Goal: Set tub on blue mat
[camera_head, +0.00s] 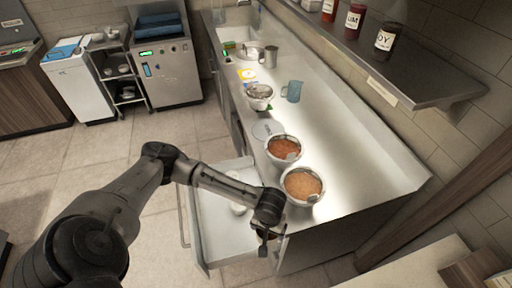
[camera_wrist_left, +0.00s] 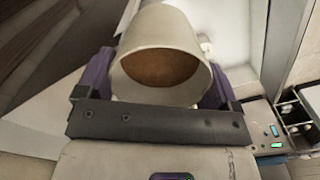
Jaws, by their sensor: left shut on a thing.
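My left gripper (camera_head: 266,232) is over the right front part of an open drawer, below the counter's front edge. In the left wrist view it is shut on a pale tub (camera_wrist_left: 160,32), with one finger on each side. The tub's open mouth shows brown contents inside. In the head view the tub is mostly hidden by my gripper. A pale round disc with a bluish tint (camera_head: 266,129) lies flat on the counter, left of the sauce wells; I cannot tell for sure that it is the blue mat. My right gripper is not in view.
Two white wells with orange-brown sauce (camera_head: 303,184) (camera_head: 285,146) stand on the steel counter (camera_head: 345,150). Farther back are another bowl (camera_head: 260,91), a blue jug (camera_head: 293,91) and a metal pitcher (camera_head: 270,62). The open drawer (camera_head: 215,242) holds a small white item (camera_head: 238,208).

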